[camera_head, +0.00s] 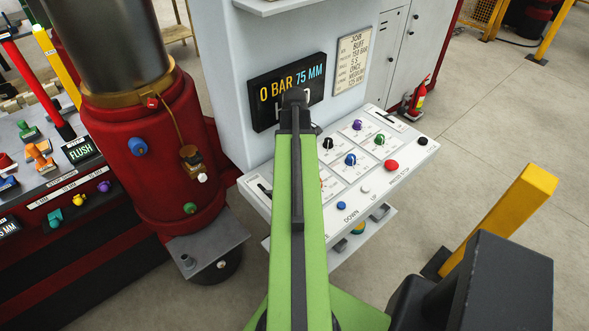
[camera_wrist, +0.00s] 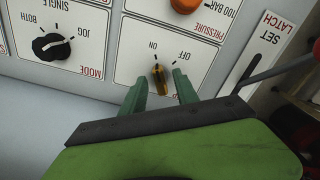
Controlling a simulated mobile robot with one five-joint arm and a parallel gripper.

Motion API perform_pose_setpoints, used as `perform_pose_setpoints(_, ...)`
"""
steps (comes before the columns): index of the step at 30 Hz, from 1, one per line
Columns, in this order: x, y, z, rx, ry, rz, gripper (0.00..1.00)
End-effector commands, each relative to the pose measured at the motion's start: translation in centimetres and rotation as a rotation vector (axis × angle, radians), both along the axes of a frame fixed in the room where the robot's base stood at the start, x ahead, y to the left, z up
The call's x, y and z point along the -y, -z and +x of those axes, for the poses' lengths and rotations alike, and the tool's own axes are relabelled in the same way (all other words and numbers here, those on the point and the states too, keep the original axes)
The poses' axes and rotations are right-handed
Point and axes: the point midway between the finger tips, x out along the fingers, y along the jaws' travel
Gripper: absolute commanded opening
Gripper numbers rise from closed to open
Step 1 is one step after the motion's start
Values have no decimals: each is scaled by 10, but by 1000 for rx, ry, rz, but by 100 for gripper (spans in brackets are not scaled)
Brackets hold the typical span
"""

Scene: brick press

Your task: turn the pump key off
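The pump key (camera_wrist: 158,82) is a small brass-coloured key in the white panel, upside down in the wrist view. Its upper end points roughly toward ON, with OFF to the right. My gripper (camera_wrist: 160,84) is open, with one green finger on each side of the key. Small gaps show between the fingers and the key, so it seems ungripped. The key's lower part is close to the gripper's dark edge. In the head view, my green arm hides the key and my gripper.
The white control panel (camera_head: 354,205) also carries a mode knob (camera_wrist: 52,46), an orange pressure knob (camera_wrist: 186,4), a set latch slot (camera_wrist: 243,70) and a red stop button (camera_head: 391,165). A display (camera_head: 266,92) reads 0 BAR 75 MM. A yellow post (camera_head: 505,215) stands right.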

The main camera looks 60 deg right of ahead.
Motion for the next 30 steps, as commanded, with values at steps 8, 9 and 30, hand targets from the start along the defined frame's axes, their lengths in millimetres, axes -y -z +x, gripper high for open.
perform_pose_setpoints(8,0,5,0,0,-1,0,36)
perform_pose_setpoints(9,0,5,0,0,-1,0,35)
perform_pose_setpoints(30,0,5,1,0,18,0,0)
